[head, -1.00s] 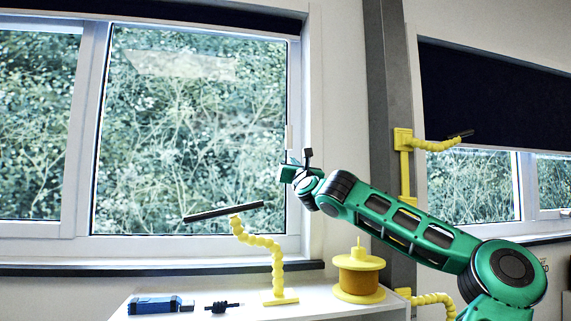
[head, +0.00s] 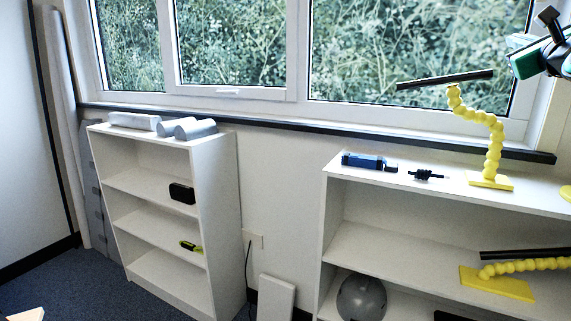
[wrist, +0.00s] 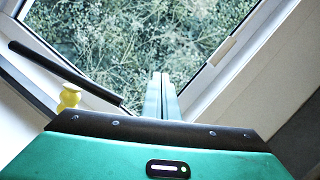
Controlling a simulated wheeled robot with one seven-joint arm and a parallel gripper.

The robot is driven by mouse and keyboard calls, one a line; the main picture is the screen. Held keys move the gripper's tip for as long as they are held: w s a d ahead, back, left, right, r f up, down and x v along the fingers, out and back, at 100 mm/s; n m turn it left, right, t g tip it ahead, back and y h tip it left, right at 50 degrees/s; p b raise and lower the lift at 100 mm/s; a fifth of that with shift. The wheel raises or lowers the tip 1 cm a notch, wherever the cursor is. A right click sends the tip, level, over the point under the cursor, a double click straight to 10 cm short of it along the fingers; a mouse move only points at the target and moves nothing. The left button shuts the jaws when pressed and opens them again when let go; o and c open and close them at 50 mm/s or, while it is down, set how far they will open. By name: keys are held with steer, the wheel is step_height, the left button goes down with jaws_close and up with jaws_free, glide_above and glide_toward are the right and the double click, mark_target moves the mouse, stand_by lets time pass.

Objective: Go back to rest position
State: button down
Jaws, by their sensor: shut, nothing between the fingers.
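My gripper (wrist: 160,78) is shut, its two fingers together with nothing between them, raised in front of the window in the wrist view. In the head view only part of the gripper (head: 530,52) and wrist shows, in green and black at the top right edge. It is in the air, to the right of the black bar on the yellow jointed stand (head: 493,140), and appears to touch nothing. The rest of my arm is out of the head view.
The stand, a blue tool (head: 369,162) and a black knotted piece (head: 425,175) are on the right white shelf unit (head: 345,202). A grey ball (head: 361,298) and another yellow stand (head: 500,284) are inside it. A smaller shelf unit (head: 222,195) stands left. Blue floor lies lower left.

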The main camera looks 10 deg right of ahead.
steer(key=s+a+f+n+g+y, duration=0.1)
steer(key=a+f+n+g+y, duration=0.1)
steer(key=a+f+n, duration=0.5)
steer(key=s+a+f+n+g+y, duration=0.2)
steer(key=a+f+n+g, duration=0.15)
steer(key=f, duration=0.55)
steer(key=s+a+f+n+g+y, duration=0.1)
steer(key=a+f+n+g+y, duration=0.1)
steer(key=a+f+n, duration=0.35)
steer(key=s+a+f+n+g+y, duration=0.1)
steer(key=s+a+f+n+g, duration=0.2)
steer(key=s+f, duration=0.4)
steer(key=s+a+f+n+g+y, duration=0.1)
steer(key=s+a+f+n+g, duration=0.2)
steer(key=s+f, duration=0.4)
steer(key=s+a+f+n+g+y, duration=0.1)
steer(key=s+a+f+n+g, duration=0.2)
steer(key=f, duration=1)
steer(key=s+n+g, duration=0.2)
steer(key=s+n, duration=0.1)
steer(key=s, duration=0.1)
steer(key=shift+s+f+y, duration=0.25)
steer(key=shift+f+y, duration=0.05)
steer(key=shift+w+f, duration=0.2)
steer(key=shift+w, duration=0.45)
